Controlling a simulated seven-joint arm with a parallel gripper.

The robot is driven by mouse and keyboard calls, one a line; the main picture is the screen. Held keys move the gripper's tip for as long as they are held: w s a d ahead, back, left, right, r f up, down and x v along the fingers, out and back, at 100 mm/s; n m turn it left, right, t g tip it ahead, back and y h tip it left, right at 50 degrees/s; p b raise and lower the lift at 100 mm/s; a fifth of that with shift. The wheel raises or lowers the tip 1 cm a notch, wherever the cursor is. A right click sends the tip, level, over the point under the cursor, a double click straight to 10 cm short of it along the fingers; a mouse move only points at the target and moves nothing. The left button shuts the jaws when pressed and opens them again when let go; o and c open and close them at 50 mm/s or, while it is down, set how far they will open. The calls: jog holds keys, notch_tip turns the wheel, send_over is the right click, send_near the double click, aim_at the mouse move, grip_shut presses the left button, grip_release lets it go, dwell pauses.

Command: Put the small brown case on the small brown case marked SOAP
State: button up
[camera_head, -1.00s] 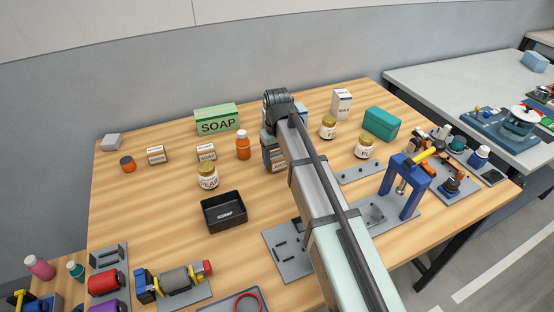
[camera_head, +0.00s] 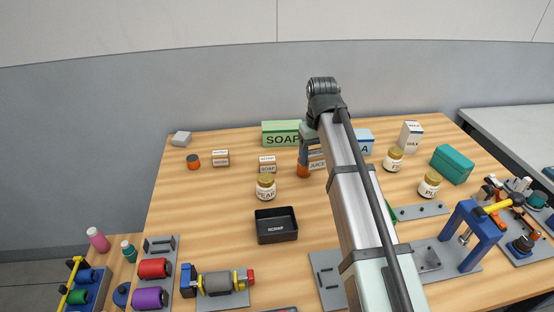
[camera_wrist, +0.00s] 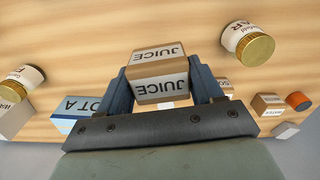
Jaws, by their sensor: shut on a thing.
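My gripper (camera_head: 312,148) is shut on a small brown case marked JUICE (camera_head: 317,160), which also shows between the fingers in the wrist view (camera_wrist: 160,72). My arm hides part of this case in the head view. The small brown case marked SOAP (camera_head: 267,164) stands on the table to the left of the held case, with its top bare. In the wrist view a small case beside the right finger (camera_wrist: 226,88) is partly hidden and its label is unreadable. The held case appears above the table; its exact height is unclear.
A green SOAP box (camera_head: 281,132) stands behind. A pear jar (camera_head: 266,187) and black SCRAP tray (camera_head: 276,226) are in front. Another small brown case (camera_head: 221,158) stands left, with clear table between.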

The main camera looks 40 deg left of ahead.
jog(key=s+a+r+n, duration=0.2)
jog(key=a+r, duration=0.1)
jog(key=a, duration=1)
notch_tip(320, 180, up, 2)
jog(key=m, duration=0.2)
send_over(267, 158)
jog(key=shift+m, duration=0.7)
jog(key=shift+d+f, duration=0.1)
jog(key=shift+f, duration=5)
jog(key=o, duration=1.1)
jog(key=shift+f, duration=0.1)
notch_tip(267, 158, up, 12)
jog(key=shift+r, duration=0.15)
